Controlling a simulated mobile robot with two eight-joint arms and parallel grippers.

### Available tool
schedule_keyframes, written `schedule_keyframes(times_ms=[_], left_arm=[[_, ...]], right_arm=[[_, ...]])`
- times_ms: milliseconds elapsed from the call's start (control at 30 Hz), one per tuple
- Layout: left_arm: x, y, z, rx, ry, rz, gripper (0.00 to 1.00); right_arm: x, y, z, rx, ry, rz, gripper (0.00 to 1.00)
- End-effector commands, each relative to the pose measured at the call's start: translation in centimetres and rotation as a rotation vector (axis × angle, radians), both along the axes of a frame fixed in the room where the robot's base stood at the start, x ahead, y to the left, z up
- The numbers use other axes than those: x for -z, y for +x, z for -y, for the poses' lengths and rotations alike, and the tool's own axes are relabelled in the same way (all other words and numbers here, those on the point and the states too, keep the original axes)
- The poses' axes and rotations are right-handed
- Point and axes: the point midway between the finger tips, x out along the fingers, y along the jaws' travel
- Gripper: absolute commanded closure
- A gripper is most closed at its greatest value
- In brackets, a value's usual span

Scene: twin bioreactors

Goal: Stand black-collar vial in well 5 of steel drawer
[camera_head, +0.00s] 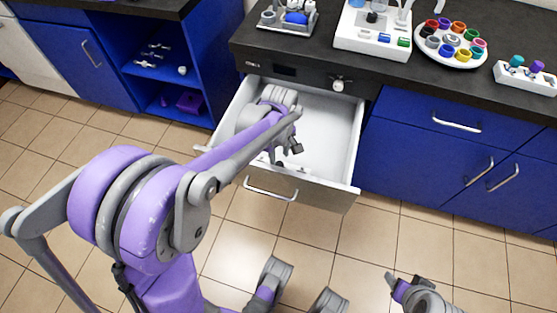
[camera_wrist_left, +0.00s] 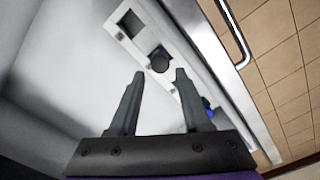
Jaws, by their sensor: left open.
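The steel drawer (camera_head: 325,194) is pulled open, with a white interior. My left gripper (camera_head: 294,147) is inside its outline near the front wall, with its fingers apart. In the left wrist view, a white rack with wells (camera_wrist_left: 141,45) runs along the drawer's front wall. A dark round-topped item, seemingly the black-collar vial (camera_wrist_left: 159,62), stands in it between and just beyond the open fingertips (camera_wrist_left: 160,74). I see no finger touching it. The well numbers are not readable. In the head view my arm hides most of the rack. My right gripper (camera_head: 393,283) is low at right; its jaws are unclear.
An empty-looking square well (camera_wrist_left: 131,22) lies farther along the rack. A blue item (camera_wrist_left: 208,106) shows beside the right finger. The counter (camera_head: 420,88) above holds a round tray of coloured caps (camera_head: 419,53) and a white device (camera_head: 370,42). The drawer's back is open room.

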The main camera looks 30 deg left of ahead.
Motion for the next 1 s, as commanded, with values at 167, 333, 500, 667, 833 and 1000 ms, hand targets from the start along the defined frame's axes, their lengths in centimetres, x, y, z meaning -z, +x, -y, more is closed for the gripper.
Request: schedule_keyframes(times_ms=[167,333,500,667,833,1000], left_arm=[[-3.8,0.0,0.0,0.0,0.0,0.0,0.52],[-5.5,0.0,0.0,0.0,0.0,0.0,0.52],[-6.6,-1.4,0.7,0.082,0.005,0.026,0.52],[-7.7,-5.3,2.7,0.337,0.031,0.11,0.52],[-7.7,-11.0,4.9,0.705,0.099,0.226,0.52],[-6.5,-15.3,6.2,0.998,0.18,0.308,0.52]], right_arm=[[-1.4,-0.1,0.0,0.0,0.0,0.005,0.36],[-1.9,-0.1,0.0,0.0,0.0,0.006,0.36],[-1.9,-0.2,0.0,0.0,0.0,0.007,0.36],[-1.9,-0.1,0.0,0.0,0.0,0.007,0.36],[-1.9,-0.1,0.0,0.0,0.0,0.007,0.36],[-1.9,-0.1,0.0,0.0,0.0,0.007,0.36]])
